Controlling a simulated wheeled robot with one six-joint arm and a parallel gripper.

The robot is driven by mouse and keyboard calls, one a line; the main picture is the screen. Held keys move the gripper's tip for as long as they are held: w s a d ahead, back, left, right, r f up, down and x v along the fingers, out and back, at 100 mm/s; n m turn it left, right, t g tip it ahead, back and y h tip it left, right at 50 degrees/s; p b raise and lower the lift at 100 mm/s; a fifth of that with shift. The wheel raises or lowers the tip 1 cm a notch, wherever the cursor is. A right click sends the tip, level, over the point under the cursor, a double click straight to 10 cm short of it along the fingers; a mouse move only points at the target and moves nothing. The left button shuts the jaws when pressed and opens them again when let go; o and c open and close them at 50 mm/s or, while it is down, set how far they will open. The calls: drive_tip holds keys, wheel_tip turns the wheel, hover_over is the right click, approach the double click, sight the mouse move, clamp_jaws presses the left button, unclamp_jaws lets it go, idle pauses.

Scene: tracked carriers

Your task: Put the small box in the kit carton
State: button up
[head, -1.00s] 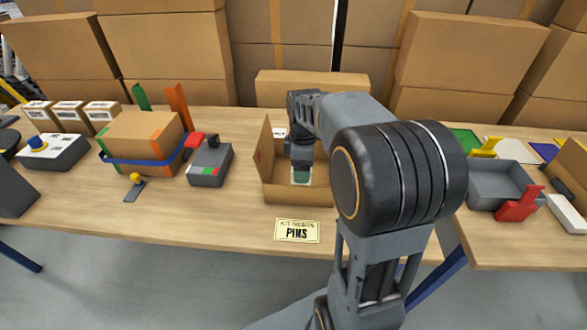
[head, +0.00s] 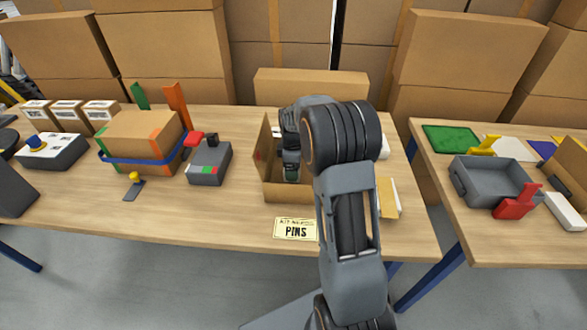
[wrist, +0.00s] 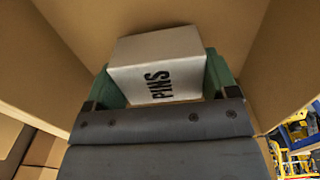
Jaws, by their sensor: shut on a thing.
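The small box (wrist: 158,62) is white with "PINS" printed on its near face in the wrist view. My gripper (wrist: 160,85) is shut on it, with a green finger on either side. The kit carton (head: 292,196) is an open brown carton on the table in the head view, with its flaps up. My gripper (head: 291,172) points down into it. The carton's brown walls surround the box in the wrist view. Whether the box touches the carton floor I cannot tell. My arm hides the carton's right side in the head view.
A yellow "PINS" card (head: 296,229) is at the table's front edge. Left of the carton are a grey device (head: 210,162) and a strapped brown box (head: 143,138). A grey tray (head: 494,183) is on the right table, across a gap. Stacked cartons stand behind.

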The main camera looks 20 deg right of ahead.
drive_tip(key=shift+f, duration=0.5)
drive_tip(key=shift+f, duration=0.1)
drive_tip(key=o, duration=0.9)
drive_tip(key=shift+s, duration=0.1)
